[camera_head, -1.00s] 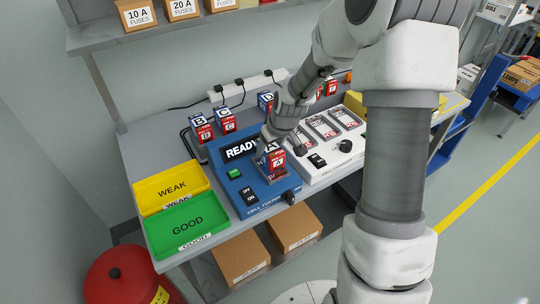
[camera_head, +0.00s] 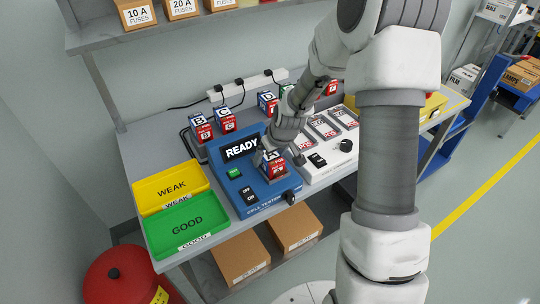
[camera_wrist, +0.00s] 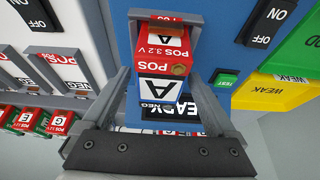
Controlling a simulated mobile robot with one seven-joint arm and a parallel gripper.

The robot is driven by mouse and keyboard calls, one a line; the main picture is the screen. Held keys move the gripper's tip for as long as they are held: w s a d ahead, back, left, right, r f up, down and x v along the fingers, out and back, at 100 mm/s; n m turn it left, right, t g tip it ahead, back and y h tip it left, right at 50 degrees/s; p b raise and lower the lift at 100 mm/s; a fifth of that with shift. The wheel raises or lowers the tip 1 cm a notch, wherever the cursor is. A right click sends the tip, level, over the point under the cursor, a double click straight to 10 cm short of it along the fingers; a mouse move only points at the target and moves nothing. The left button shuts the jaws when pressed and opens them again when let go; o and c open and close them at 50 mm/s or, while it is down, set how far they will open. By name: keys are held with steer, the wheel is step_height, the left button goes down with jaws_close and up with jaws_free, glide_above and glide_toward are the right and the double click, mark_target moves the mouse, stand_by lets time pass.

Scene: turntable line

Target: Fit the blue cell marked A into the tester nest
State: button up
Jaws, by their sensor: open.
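The blue-and-red cell marked A (camera_head: 273,165) stands upright in the nest on the blue cell tester (camera_head: 245,197). In the wrist view cell A (camera_wrist: 160,75) shows its white A label and red POS face, with the grey nest wall (camera_wrist: 166,16) around its far end. My gripper (camera_head: 270,153) is over the nest. In the wrist view my gripper (camera_wrist: 164,78) is open, with one finger on each side of cell A and a gap showing. Whether the cell is fully at the bottom of the nest is hard to tell.
The tester's screen (camera_head: 241,149) reads READY. Cells B (camera_head: 201,128), C (camera_head: 225,120) and D (camera_head: 267,102) stand behind it. A white charger (camera_head: 330,150) with slots is on the right. The yellow WEAK tray (camera_head: 170,188) and green GOOD tray (camera_head: 187,225) lie left.

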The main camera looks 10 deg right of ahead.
steer(key=shift+s+r, duration=0.1)
steer(key=shift+r, duration=0.45)
steer(key=p+v, duration=0.1)
steer(key=v, duration=1)
steer(key=shift+p, duration=0.3)
steer(key=shift+s, duration=0.15)
